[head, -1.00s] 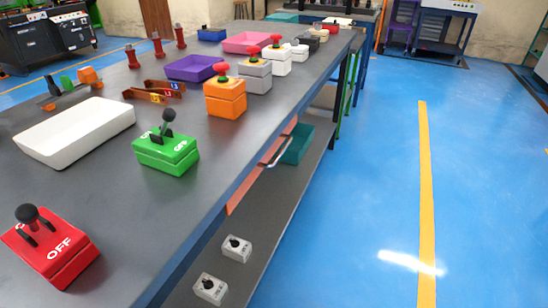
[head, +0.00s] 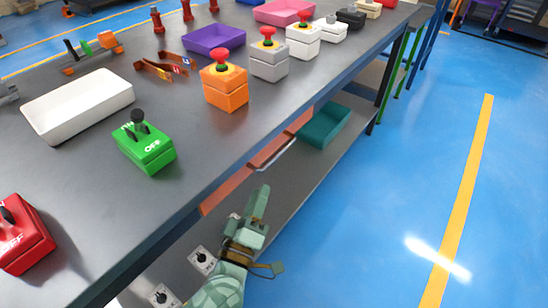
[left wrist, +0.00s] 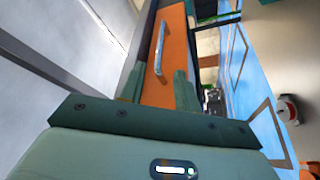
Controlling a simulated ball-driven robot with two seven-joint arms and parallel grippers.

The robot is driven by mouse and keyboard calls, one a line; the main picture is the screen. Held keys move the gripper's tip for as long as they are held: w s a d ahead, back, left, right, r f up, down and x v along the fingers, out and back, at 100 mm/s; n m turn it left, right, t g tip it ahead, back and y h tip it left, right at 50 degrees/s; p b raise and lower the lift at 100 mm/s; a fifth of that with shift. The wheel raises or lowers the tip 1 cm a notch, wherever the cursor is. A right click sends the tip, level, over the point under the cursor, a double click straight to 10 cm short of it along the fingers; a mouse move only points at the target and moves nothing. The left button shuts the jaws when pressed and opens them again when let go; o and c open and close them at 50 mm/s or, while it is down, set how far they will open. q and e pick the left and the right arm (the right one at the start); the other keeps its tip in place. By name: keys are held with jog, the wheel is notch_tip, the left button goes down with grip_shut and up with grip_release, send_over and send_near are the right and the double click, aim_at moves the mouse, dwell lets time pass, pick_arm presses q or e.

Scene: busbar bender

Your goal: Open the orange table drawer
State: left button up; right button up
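The table drawer has an orange front (head: 226,190) under the near edge of the grey table, and it looks closed. Its silver bar handle (head: 272,153) runs along the front. In the left wrist view the orange front (left wrist: 176,35) and the handle (left wrist: 158,52) lie ahead, beyond my fingers. My left gripper (head: 260,203) is beside the table, nearer to me than the handle and apart from it. In the left wrist view its two fingers (left wrist: 160,88) stand apart with nothing between them. My right gripper is in neither view.
The tabletop (head: 95,185) holds a green switch box (head: 147,152), an orange button box (head: 226,92) and a white tray (head: 78,108). A lower shelf (head: 310,172) holds a teal bin (head: 325,125) and small switch boxes (head: 202,260). The blue floor at right is clear.

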aim_at(273, 158)
pick_arm(q)
jog(key=b+x, duration=0.2)
jog(key=x, duration=0.8)
jog(key=shift+w+d, duration=0.1)
jog(key=shift+w, duration=0.15)
grip_shut()
jog(key=shift+s, duration=0.15)
